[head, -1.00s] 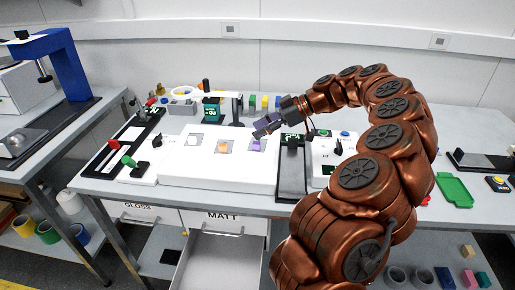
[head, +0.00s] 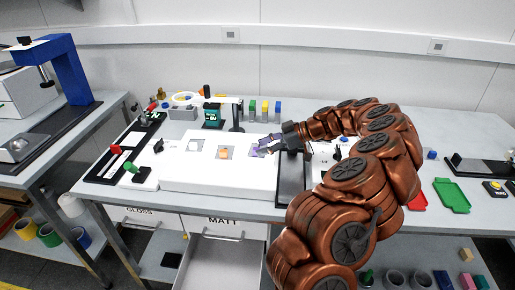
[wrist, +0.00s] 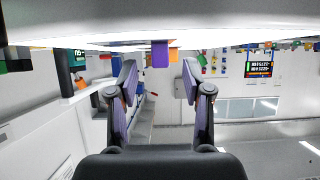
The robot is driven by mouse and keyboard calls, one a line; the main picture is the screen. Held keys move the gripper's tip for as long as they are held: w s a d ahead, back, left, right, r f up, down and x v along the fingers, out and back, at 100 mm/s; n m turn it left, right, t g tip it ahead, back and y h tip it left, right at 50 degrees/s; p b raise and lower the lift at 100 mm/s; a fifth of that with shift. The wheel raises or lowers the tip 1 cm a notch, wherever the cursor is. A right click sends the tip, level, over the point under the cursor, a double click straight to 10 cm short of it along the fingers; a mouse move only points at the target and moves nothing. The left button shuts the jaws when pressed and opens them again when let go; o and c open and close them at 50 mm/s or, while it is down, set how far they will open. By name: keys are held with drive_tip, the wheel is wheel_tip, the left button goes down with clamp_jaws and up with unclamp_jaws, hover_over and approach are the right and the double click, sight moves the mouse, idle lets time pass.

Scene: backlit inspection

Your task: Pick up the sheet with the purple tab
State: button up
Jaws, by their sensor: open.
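The purple tab (wrist: 160,54) shows in the wrist view, in line with the gap between my fingers and beyond their tips. An orange tab (wrist: 173,56) shows just behind it. In the head view the sheet with the purple tab (head: 252,152) is at the right end of the white light box (head: 215,181), partly hidden by my gripper. My gripper (wrist: 158,78) is open and empty, with purple finger pads, low at the right end of the box. The sheet with the orange tab (head: 223,153) lies in the middle, and another sheet with a pale tab (head: 195,145) at left.
A black panel (head: 291,185) stands right of the light box. A lamp or magnifier on a stand (head: 237,115) and several coloured blocks are behind it. The open MATT drawer (head: 222,250) is below the bench. A green tray (head: 452,195) lies at the far right.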

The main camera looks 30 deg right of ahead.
drive_tip(key=shift+x, duration=0.8)
clamp_jaws()
drive_tip(key=shift+r, duration=0.1)
